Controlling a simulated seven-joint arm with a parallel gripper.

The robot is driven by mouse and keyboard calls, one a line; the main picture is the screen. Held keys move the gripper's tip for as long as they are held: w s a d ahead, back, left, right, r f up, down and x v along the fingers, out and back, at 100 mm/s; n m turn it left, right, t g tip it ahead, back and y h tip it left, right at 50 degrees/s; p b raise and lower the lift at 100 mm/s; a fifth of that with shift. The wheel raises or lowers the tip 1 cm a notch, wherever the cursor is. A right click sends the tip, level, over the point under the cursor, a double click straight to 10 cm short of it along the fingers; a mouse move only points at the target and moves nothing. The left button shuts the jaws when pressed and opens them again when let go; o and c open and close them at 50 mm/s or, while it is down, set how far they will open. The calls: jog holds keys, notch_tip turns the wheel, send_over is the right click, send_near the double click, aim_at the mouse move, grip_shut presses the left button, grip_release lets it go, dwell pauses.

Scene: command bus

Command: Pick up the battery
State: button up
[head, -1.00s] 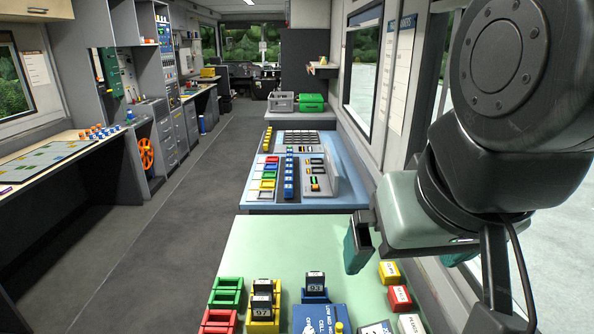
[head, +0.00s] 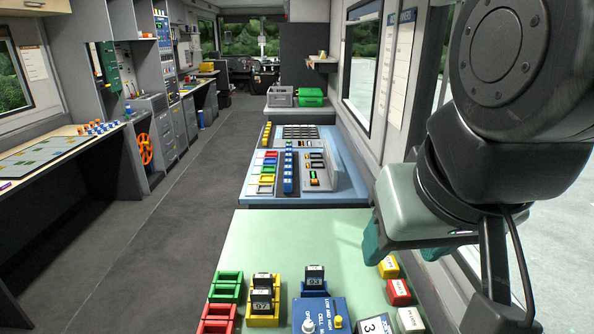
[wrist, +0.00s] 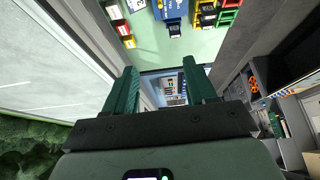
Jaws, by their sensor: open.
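Several black blocks with white number labels, which look like the batteries, are on the green bench top in the head view. One marked 97 (head: 262,302) and another behind it (head: 262,281) sit in the yellow bin (head: 249,321). One marked 93 (head: 315,275) stands in the blue bin (head: 318,291). My gripper (head: 402,258) hangs over the right edge of the bench, right of the blocks. It is open and empty. In the wrist view its two green fingers (wrist: 160,68) are wide apart, with nothing between them but the distant console.
A blue tester box (head: 322,315) with knobs stands at the front. Red (head: 218,318) and green bins (head: 224,287) are at the left. Yellow, red and white labelled blocks (head: 399,292) line the right edge. The bench top (head: 290,235) behind them is clear.

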jog(key=n+g, duration=0.5)
jog(key=n, duration=1)
send_over(315, 267)
jog(key=s+d, duration=0.1)
jog(key=s, duration=0.1)
notch_tip(315, 267, down, 21)
jog(key=f+n, duration=0.1)
jog(key=f, duration=0.2)
jog(key=w+f, duration=0.1)
jog(key=f, duration=0.3)
jog(key=f+n, duration=0.1)
jog(key=f, duration=0.2)
jog(key=shift+w+a+f+n+g, duration=0.3)
jog(key=shift+w+a+f, duration=0.05)
jog(key=shift+w+a, duration=0.05)
jog(key=shift+w+a+f, duration=0.1)
jog(key=shift+f, duration=1.5)
jog(key=shift+w+a+f, duration=0.1)
jog(key=shift+f, duration=1.45)
jog(key=shift+c, duration=0.2)
